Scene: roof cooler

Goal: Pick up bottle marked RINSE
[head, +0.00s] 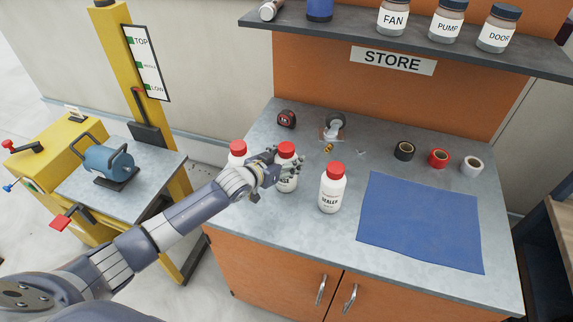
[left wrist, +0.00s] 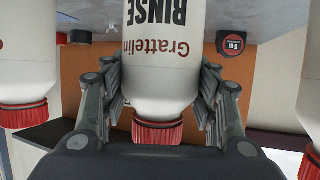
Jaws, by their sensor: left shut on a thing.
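The bottle marked RINSE (left wrist: 162,60) is white with a red cap and appears upside down in the left wrist view, its label readable between my fingers. In the head view it is the middle bottle (head: 287,150), upright on the grey counter and partly hidden. My left gripper (head: 272,172) is around it, and in the left wrist view the fingers (left wrist: 160,95) are on both sides of it. The gripper is shut on it. I cannot tell whether the bottle is off the counter. My right gripper is not in view.
A bottle marked SEALER (head: 331,190) stands close on the right, and another red-capped bottle (head: 237,151) on the left. A blue mat (head: 420,225), tape rolls (head: 438,158) and a tape measure (head: 286,118) lie on the counter (head: 270,222). A shelf (head: 420,45) overhangs the back.

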